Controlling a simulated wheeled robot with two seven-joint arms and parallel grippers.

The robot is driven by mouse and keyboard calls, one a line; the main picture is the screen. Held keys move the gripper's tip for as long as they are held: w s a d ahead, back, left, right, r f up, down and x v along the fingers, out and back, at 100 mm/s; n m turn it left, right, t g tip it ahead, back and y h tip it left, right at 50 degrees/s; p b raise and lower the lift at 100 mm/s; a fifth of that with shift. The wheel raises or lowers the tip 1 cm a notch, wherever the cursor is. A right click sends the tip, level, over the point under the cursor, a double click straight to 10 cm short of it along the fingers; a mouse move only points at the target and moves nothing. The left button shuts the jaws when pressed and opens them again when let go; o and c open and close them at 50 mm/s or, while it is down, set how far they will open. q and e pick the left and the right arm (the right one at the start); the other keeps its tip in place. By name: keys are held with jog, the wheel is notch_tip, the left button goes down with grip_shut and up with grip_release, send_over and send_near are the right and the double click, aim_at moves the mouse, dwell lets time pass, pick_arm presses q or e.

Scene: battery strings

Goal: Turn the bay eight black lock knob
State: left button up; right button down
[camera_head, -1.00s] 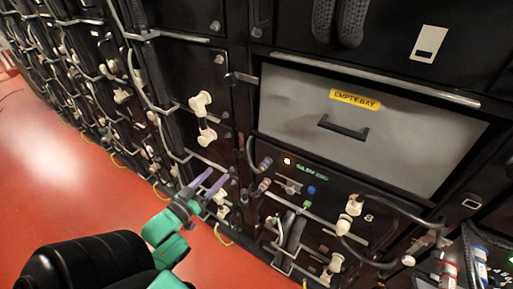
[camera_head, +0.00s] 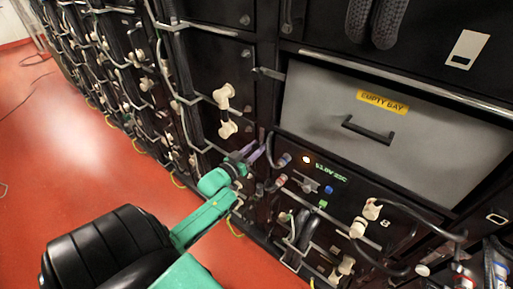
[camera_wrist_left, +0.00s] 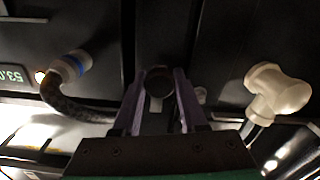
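Bay eight (camera_head: 330,225) is the black unit below the grey empty bay, with a green lit display and an "8" label at its right. My left gripper (camera_head: 262,146) is at the upper left edge of this unit, its purple fingers pointing at the rack. In the left wrist view, a dark round knob (camera_wrist_left: 158,82) sits between the two fingertips of my left gripper (camera_wrist_left: 160,78). The fingers stand apart on either side of it; I cannot tell whether they touch it. In the head view the knob is hidden by the gripper. My right gripper is out of view.
A grey cable with a blue-ringed plug (camera_wrist_left: 75,65) is left of the fingers in the wrist view, and a cream elbow connector (camera_wrist_left: 277,92) is to the right. A grey panel marked "EMPTY BAY" (camera_head: 320,105) is above. The red floor (camera_head: 60,150) at left is clear.

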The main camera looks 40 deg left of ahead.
pick_arm(q)
grip_shut()
jog(key=shift+m, duration=0.3)
jog(key=m, duration=0.8)
jog(key=shift+f+m, duration=0.15)
jog(key=shift+m, duration=0.15)
jog(key=m+b, duration=0.1)
jog(key=m, duration=0.3)
jog(key=shift+d+f, duration=0.1)
jog(key=shift+m+b, duration=0.95)
jog(key=shift+m, duration=1.45)
jog(key=o, duration=0.9)
grip_release()
